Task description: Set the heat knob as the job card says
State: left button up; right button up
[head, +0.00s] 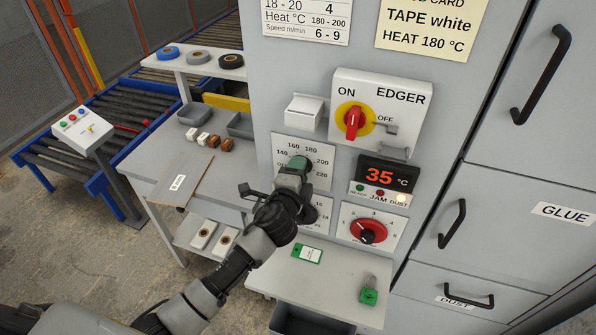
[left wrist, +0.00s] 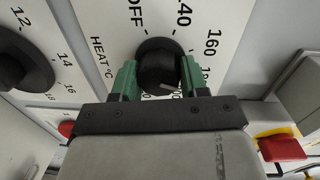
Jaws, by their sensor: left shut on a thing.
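The job card (head: 430,25) at the top reads "TAPE white" and "HEAT 180 °C". The heat dial plate (head: 322,180) on the grey cabinet front shows 140, 160, 180, 200 and 220. My left gripper (head: 297,164) is at this dial and hides the knob in the head view. In the left wrist view its green fingers are shut on the black heat knob (left wrist: 160,62), one on each side. A pale mark shows at the knob's lower edge; I cannot tell which number it points to. The display (head: 382,174) reads 35 °C. My right gripper is not in view.
The red ON/OFF edger switch (head: 354,121) is above right of the dial, and a black-and-red knob (head: 370,233) is below right. Another black knob (left wrist: 22,65) is beside the heat knob.

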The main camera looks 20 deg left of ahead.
pick_arm(q)
jog(key=shift+w+r+m, duration=0.15)
jog(key=shift+r+m, duration=0.2)
jog(key=shift+m, duration=0.15)
jog(key=o, duration=0.7)
jog(key=shift+o, duration=1.2)
jog(key=shift+f, duration=0.15)
jog(key=shift+w+f, duration=0.15)
jog(key=s+b, duration=0.2)
jog(key=s, duration=0.8)
jog(key=shift+s+r+b, duration=0.3)
jog(key=shift+s+b, duration=0.1)
